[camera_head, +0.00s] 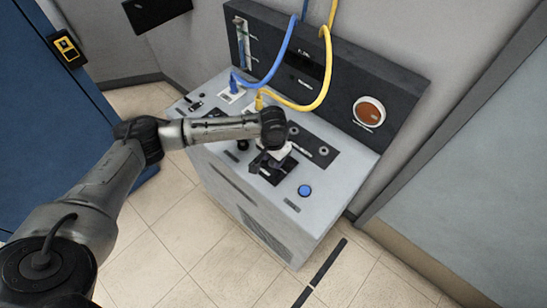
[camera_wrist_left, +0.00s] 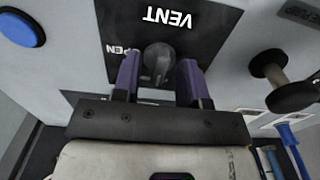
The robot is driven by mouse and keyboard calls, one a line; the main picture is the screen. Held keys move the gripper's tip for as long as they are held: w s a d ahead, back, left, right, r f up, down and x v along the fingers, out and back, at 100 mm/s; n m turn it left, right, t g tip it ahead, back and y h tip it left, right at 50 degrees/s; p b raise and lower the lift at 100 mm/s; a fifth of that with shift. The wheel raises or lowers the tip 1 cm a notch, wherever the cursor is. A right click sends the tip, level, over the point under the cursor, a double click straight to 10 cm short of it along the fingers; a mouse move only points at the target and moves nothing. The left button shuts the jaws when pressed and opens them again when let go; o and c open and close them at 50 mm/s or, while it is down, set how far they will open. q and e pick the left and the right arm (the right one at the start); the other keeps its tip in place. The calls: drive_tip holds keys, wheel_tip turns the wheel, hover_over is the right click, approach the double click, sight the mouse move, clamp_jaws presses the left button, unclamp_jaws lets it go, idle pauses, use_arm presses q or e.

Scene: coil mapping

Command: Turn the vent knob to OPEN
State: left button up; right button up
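The vent knob (camera_wrist_left: 157,57) is a round grey-black knob on a dark plate (camera_wrist_left: 205,22) marked VENT, which appears upside down in the left wrist view. The end of an OPEN label (camera_wrist_left: 118,49) shows left of the knob, partly hidden by a finger. My left gripper (camera_wrist_left: 160,66) is open, with one purple-grey finger on each side of the knob and gaps visible; I cannot tell how deep they reach. In the head view my left gripper (camera_head: 264,163) is over the dark plate (camera_head: 283,173) and hides the knob. My right gripper is not in view.
A blue button (camera_head: 305,190) sits near the cabinet's (camera_head: 340,172) front corner. A black knob (camera_wrist_left: 290,94) on a post stands right of my gripper in the wrist view. Blue (camera_head: 273,72) and yellow (camera_head: 326,75) hoses loop behind my arm. A round gauge (camera_head: 369,112) is on the back panel.

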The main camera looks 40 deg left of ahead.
use_arm(q)
drive_tip(key=shift+c, duration=0.3)
clamp_jaws()
